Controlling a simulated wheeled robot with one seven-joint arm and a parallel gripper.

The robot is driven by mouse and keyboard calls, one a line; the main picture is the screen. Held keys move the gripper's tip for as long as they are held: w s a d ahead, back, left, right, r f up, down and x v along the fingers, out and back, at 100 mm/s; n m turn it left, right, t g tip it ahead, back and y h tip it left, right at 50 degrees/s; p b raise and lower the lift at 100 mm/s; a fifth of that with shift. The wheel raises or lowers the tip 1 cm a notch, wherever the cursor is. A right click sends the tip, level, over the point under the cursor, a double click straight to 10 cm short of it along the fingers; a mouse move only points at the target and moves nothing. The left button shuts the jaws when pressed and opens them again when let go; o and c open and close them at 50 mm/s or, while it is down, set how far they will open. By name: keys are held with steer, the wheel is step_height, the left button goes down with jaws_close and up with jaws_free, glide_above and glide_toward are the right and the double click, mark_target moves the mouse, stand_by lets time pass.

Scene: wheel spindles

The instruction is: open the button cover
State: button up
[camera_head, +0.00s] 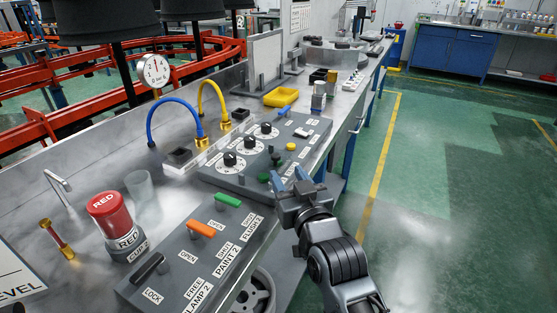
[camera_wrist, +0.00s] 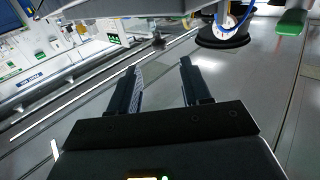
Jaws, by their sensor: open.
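My gripper (camera_head: 290,180) is open and empty above the front edge of the bench, just right of a grey control panel (camera_head: 228,180). In the wrist view, its two dark fingers (camera_wrist: 158,68) stand apart with nothing between them. The panel carries several black dials with white scales, a yellow button (camera_head: 291,146), dark green knobs (camera_head: 265,178) near the gripper and a small white part (camera_head: 303,133) at its far right. I cannot tell which part is the button cover; the gripper may hide some of the panel.
A lever panel (camera_head: 160,283) with orange (camera_head: 202,229) and green (camera_head: 228,200) levers lies nearer. A red cylinder (camera_head: 110,211), a clear glass (camera_head: 140,188) and blue (camera_head: 173,102) and yellow hoses stand on the bench. The green floor (camera_head: 440,230) at the right is clear.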

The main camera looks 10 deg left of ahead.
mark_target(277, 158)
steer(key=x, duration=0.6)
steer(key=shift+w+a, duration=0.2)
steer(key=shift+w, duration=0.2)
jaws_close()
stand_by(0.4)
